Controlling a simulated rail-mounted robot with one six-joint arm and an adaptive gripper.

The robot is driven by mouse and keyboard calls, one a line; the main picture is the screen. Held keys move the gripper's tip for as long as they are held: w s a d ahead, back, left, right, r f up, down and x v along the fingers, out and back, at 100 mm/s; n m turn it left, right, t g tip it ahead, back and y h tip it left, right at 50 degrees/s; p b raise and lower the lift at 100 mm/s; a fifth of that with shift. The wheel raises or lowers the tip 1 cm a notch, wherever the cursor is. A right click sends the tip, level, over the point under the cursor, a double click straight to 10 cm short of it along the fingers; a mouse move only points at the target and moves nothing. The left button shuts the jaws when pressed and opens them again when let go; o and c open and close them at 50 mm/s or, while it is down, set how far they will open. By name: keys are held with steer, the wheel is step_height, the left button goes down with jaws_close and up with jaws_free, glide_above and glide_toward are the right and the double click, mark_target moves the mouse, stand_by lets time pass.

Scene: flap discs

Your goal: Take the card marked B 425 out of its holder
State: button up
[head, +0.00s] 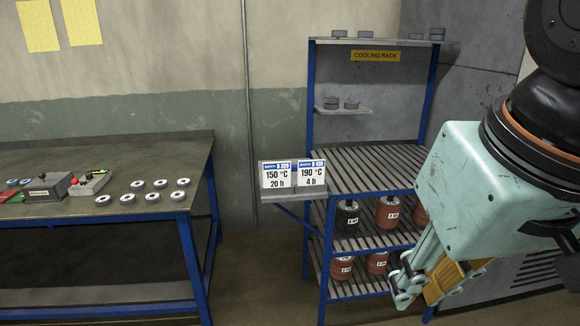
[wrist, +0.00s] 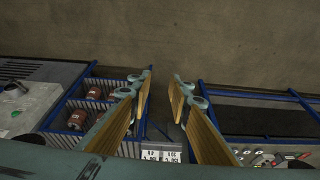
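Two white cards with blue header bands stand side by side in a grey holder (head: 300,196) on the blue rack's left side. The left card (head: 276,175) reads 150 °C, 20 h. The right card (head: 311,173) reads 190 °C, 4 h. Their small header numbers are too small to read surely, so I cannot tell which is B 425. Both cards also show at the bottom of the wrist view, partly cut off by my gripper's body. My gripper (wrist: 163,80) is open and empty, its fingers apart. In the head view it hangs right of the cards, before the rack.
The cooling rack (head: 375,165) has slatted shelves with dark and reddish labelled cylinders on the lower ones. A workbench (head: 130,215) at left holds several discs (head: 152,197) and a small control box (head: 90,183). Open floor lies between bench and rack.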

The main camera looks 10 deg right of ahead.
steer(key=w+r+m+g+p, duration=0.1)
steer(key=w+r+m+p, duration=0.3)
steer(key=w, duration=0.8)
steer(key=w+r+m+p, duration=0.1)
steer(key=w+r+p, duration=0.45)
steer(key=w, duration=0.65)
steer(key=w+r+m+g+p, duration=0.1)
steer(key=w+r+m+p, duration=0.3)
steer(key=w, duration=0.9)
steer(key=m+g+p, duration=0.2)
steer(key=m+p, duration=0.7)
steer(key=p, duration=0.6)
glide_above(311, 176)
steer(key=shift+w+d+f, duration=0.1)
steer(key=shift+f, duration=4.05)
steer(key=shift+w+f, duration=0.1)
steer(key=shift+f, duration=4)
steer(key=shift+f, duration=0.1)
steer(key=shift+f+b, duration=2.2)
steer(key=shift+f, duration=3.7)
steer(key=shift+c, duration=0.7)
